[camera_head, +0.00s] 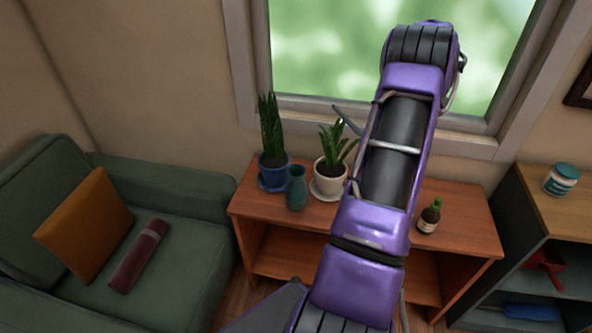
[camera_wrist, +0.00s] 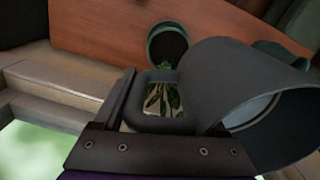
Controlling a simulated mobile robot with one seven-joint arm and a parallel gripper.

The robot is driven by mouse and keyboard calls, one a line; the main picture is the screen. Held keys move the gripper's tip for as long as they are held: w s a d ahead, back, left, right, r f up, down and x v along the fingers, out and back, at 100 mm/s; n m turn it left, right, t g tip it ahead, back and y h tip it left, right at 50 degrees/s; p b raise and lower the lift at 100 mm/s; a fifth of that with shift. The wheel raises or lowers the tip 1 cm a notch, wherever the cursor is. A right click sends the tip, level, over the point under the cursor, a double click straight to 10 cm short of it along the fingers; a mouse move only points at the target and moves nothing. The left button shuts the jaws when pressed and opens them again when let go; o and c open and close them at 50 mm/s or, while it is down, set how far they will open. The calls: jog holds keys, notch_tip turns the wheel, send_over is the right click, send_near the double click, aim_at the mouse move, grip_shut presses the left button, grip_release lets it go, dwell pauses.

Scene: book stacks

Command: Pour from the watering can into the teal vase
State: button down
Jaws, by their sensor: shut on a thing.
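The teal vase (camera_head: 296,188) stands upright on the wooden cabinet, in front of and between two potted plants. The watering can (camera_wrist: 250,90) is grey and fills the right of the wrist view. Its wide open end shows a pale inside. My gripper (camera_wrist: 165,100) is shut on it, close to its side loop. In the head view my arm hides the gripper and most of the can; a thin grey piece, apparently the spout (camera_head: 347,121), sticks out left above the white-potted plant. A round dark opening with a greenish rim (camera_wrist: 167,42) shows beyond; I cannot tell whether it is the vase.
A tall plant in a blue pot (camera_head: 273,172) and a spiky plant in a white pot (camera_head: 329,176) stand beside the vase. A small cactus (camera_head: 430,215) is at the right. A green sofa (camera_head: 185,240) is left, a shelf (camera_head: 545,215) right, a window behind.

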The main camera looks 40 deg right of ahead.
jog(key=shift+w+a+r, duration=0.1)
jog(key=shift+w, duration=0.1)
jog(key=shift+w+a+g+h, duration=0.2)
jog(key=shift+a+g+h, duration=0.2)
jog(key=shift+g+h, duration=0.5)
jog(key=shift+w+a+h, duration=0.2)
jog(key=shift+a+h, duration=0.1)
jog(key=shift+h, duration=0.3)
jog(key=shift+w+a+r+g+h, duration=0.2)
jog(key=shift+w+a+g+h, duration=0.1)
jog(key=shift+a+g+h, duration=0.15)
jog(key=shift+w+a+r+g+h, duration=0.2)
jog(key=shift+w+a+g+h, duration=0.1)
jog(key=shift+a+g+h, duration=0.1)
dwell(1.5)
jog(key=shift+w+a+f+h, duration=0.15)
jog(key=shift+a+f, duration=0.1)
jog(key=shift+f, duration=0.4)
jog(key=shift+w+a+f+h, duration=0.1)
jog(key=shift+w+a+f, duration=0.1)
jog(key=shift+f, duration=0.4)
dwell(2.7)
